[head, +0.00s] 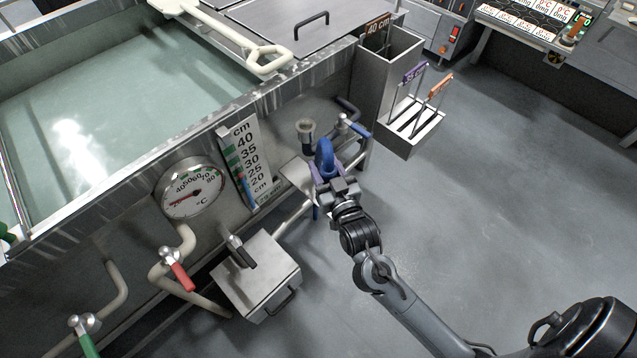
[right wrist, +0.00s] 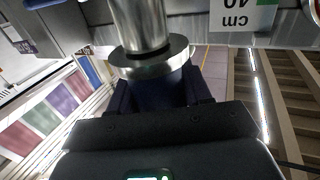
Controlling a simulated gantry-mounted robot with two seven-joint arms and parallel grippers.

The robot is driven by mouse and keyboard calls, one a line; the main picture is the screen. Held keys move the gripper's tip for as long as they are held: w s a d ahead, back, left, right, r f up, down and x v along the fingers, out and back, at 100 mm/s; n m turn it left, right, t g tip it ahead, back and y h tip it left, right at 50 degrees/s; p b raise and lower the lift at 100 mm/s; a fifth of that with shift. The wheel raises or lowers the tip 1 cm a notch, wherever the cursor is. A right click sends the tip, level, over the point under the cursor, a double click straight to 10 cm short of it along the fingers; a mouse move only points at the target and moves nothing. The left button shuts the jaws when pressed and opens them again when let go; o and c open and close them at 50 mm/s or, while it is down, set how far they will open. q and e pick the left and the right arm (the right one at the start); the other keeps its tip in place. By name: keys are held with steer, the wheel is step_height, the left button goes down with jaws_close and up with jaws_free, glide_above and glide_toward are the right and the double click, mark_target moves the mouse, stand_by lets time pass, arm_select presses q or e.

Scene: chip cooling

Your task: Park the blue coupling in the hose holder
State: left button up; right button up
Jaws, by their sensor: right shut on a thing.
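In the right wrist view a dark blue body (right wrist: 160,90) sits between the jaws, directly at a shiny metal pipe end with a round flange (right wrist: 150,62). I cannot tell whether they touch. A grey metal piece (head: 297,173) and a purple part (head: 314,170) are beside the jaws. I cannot tell for certain which part is the hose holder; the gripper hides some of this area. My left gripper is not in view.
A level scale (head: 246,150), a thermometer dial (head: 192,188) and a red-handled valve (head: 178,270) are to the left. A metal box (head: 258,278) stands below. The floor at right is clear.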

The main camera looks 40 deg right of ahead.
steer(key=w+d+f+m+g+h+b, duration=0.1)
steer(key=w+d+f+m+h+b, duration=0.2)
steer(key=b, duration=1)
steer(key=w+d+f+h, duration=0.1)
steer(key=w+d+f, duration=0.2)
steer(key=d+f, duration=0.1)
steer(key=shift+w+d+f+g+b, duration=0.15)
steer(key=shift+d+f+g+b, duration=0.2)
steer(key=shift+f, duration=0.5)
steer(key=shift+f+b, duration=0.7)
steer(key=shift+f, duration=2.15)
